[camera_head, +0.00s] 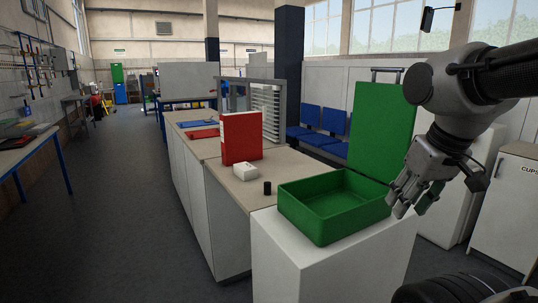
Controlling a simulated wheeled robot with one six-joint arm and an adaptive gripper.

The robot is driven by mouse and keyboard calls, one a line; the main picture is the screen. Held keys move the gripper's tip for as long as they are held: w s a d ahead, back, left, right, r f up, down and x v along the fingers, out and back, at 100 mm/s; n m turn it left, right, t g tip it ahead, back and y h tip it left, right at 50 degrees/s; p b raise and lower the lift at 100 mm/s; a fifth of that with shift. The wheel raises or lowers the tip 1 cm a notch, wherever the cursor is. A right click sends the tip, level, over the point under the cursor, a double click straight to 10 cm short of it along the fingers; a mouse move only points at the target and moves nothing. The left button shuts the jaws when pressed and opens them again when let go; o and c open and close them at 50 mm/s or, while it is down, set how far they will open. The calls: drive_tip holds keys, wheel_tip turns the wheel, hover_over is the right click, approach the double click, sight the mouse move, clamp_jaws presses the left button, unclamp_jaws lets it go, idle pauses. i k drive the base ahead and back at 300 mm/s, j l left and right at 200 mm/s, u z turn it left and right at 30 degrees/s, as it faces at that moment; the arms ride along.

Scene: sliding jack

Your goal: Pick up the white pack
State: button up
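A small white pack (244,171) lies on the beige counter (226,188), just in front of a standing red binder (241,136). It shows a few small dark marks on its side. My gripper (412,206) hangs at the right, pointing down, beside the right side of an open green case (318,224). The fingers look apart with nothing between them. My gripper is well to the right of the white pack and not touching it.
A small black cylinder (267,188) stands on the counter between the pack and the green case. The case's raised green lid (380,130) stands behind its empty tray. Blue and red flat items (202,133) lie farther back on the counter. The floor at left is clear.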

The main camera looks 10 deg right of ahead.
sight(247, 171)
drive_tip(key=i+j+z, duration=0.1)
drive_tip(key=j, duration=0.5)
drive_tip(key=i+j+z, duration=0.1)
drive_tip(key=j, duration=0.5)
drive_tip(key=i+j+z, duration=0.1)
drive_tip(key=j, duration=0.55)
drive_tip(key=i+j+z, duration=0.1)
drive_tip(key=i+j, duration=0.25)
drive_tip(key=i+j+z, duration=0.15)
drive_tip(key=i+j, duration=0.2)
drive_tip(key=j, duration=0.15)
drive_tip(key=i+j+z, duration=0.1)
drive_tip(key=i+j, duration=0.25)
drive_tip(key=j, duration=0.15)
